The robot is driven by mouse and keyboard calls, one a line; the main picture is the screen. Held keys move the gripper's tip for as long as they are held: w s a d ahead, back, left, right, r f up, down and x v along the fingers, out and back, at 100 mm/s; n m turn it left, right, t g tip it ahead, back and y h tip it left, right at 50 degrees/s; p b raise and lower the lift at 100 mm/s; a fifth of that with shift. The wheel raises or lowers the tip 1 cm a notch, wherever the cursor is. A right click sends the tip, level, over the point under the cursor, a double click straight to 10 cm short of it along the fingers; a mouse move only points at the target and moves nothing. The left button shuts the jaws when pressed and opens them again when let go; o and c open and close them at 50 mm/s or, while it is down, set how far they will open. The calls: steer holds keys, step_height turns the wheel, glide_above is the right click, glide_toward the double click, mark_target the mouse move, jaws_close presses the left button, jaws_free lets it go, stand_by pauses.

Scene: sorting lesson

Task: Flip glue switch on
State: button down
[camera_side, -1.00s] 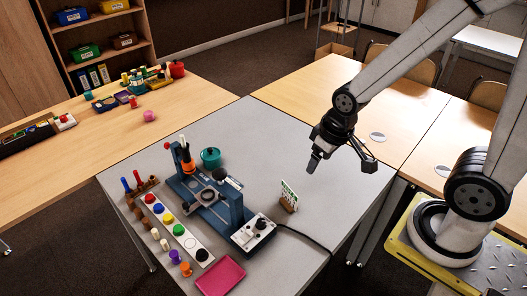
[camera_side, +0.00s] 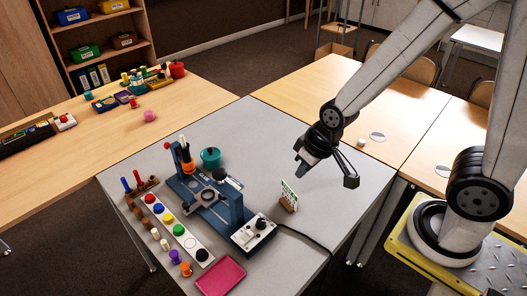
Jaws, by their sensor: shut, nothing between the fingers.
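The likely glue switch is on a small white control box (camera_side: 253,234) with dark knobs on top, at the front right end of a blue machine (camera_side: 206,199). The switch itself is too small to read as on or off. My gripper (camera_side: 299,172) is shut and empty. It hangs above the grey table, up and to the right of the control box and apart from it.
A small card on a stand (camera_side: 288,197) stands between my gripper and the box. A pink tray (camera_side: 220,275), a white strip with coloured knobs (camera_side: 172,226) and a teal pot (camera_side: 211,157) surround the machine. A black cable runs right from the box.

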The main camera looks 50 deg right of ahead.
steer(key=a+f+t+h, duration=0.1)
steer(key=a+f+t, duration=0.4)
steer(key=a+f, duration=0.4)
steer(key=shift+s+a+h, duration=0.35)
steer(key=shift+a+h, duration=0.05)
steer(key=shift+a, duration=0.95)
steer(key=shift+t, duration=0.3)
steer(key=shift+w+f, duration=0.15)
glide_above(248, 230)
steer(key=s+a, duration=0.1)
steer(key=s, duration=0.2)
steer(key=f, duration=0.6)
steer(key=shift+w+f, duration=0.25)
steer(key=shift+f, duration=0.1)
steer(key=shift+d+f, duration=0.15)
steer(key=shift+f, duration=0.85)
steer(key=shift+d+f, duration=0.15)
steer(key=shift+f, duration=0.85)
